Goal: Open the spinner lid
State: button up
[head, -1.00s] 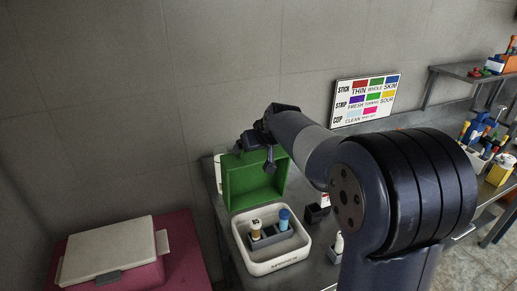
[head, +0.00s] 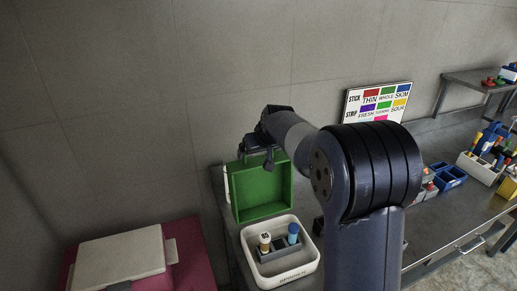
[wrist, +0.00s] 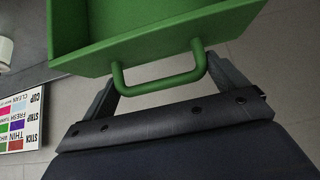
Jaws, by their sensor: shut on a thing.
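The spinner is a white open-topped box (head: 311,267) with a lettered front, on the metal bench. Its green lid (head: 262,193) stands raised at the back edge, hollow side facing the head camera. Inside the box is a grey rack (head: 265,257) holding a white tube with a brown band (head: 265,241) and a blue-capped tube (head: 293,233). My gripper (head: 257,160) is at the lid's top edge. In the wrist view, the green loop handle (wrist: 160,84) lies between my fingers, and the gripper is shut on it. The exact finger contact is partly hidden.
A magenta unit with a pale lid (head: 120,258) stands at the left. A colour chart (head: 378,103) leans by the wall. Blue holders (head: 449,177) and a tray of bottles (head: 481,166) are on the bench at right. My arm hides the bench's middle.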

jog(key=shift+r, duration=0.25)
jog(key=o, duration=1)
jog(key=shift+o, duration=0.3)
jog(key=shift+f, duration=0.1)
jog(key=b+v, duration=0.2)
jog(key=v, duration=0.9)
